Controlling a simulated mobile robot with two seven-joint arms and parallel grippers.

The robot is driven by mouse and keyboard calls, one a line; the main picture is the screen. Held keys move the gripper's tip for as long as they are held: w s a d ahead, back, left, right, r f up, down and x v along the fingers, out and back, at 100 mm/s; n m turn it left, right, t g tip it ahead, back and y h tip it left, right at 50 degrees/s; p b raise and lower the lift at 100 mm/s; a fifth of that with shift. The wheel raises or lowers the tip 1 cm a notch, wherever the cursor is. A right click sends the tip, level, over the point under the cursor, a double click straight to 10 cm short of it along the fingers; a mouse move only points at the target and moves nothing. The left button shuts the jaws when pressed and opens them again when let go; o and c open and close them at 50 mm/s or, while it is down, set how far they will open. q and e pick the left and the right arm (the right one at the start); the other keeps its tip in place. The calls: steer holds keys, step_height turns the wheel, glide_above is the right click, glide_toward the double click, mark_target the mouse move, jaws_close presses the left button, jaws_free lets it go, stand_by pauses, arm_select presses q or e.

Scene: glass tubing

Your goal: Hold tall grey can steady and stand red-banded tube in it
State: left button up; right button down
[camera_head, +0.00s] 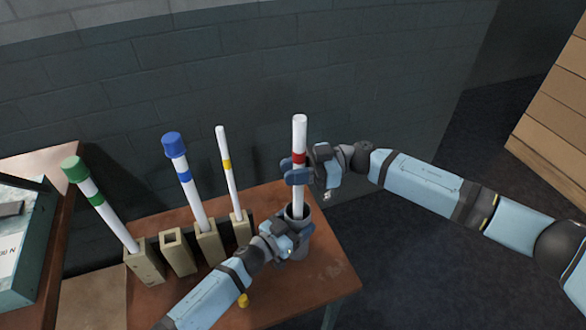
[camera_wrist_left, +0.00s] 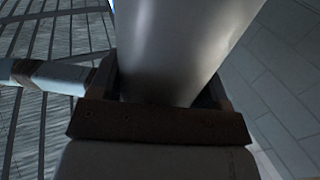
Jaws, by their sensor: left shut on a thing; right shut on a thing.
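The tall grey can (camera_head: 301,244) stands upright on the brown table, near its right side. My left gripper (camera_head: 287,236) is shut on the can; the left wrist view shows the grey can wall (camera_wrist_left: 180,50) between its fingers. The tube's lower end reaches into the can's mouth. The can wall hides its bottom end, so I cannot tell whether it touches the can's floor.
Left on the table (camera_head: 325,267), a row of tan square holders (camera_head: 145,264) has tubes with a green cap (camera_head: 74,168), a blue cap (camera_head: 173,144) and a yellow band (camera_head: 227,165). One holder (camera_head: 177,250) is empty. A small yellow piece (camera_head: 243,300) lies near my left arm.

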steer(key=shift+f, duration=0.7)
steer(key=c, duration=0.8)
jaws_free()
steer(key=v, duration=1.2)
arm_select(q)
steer(key=o, duration=1.1)
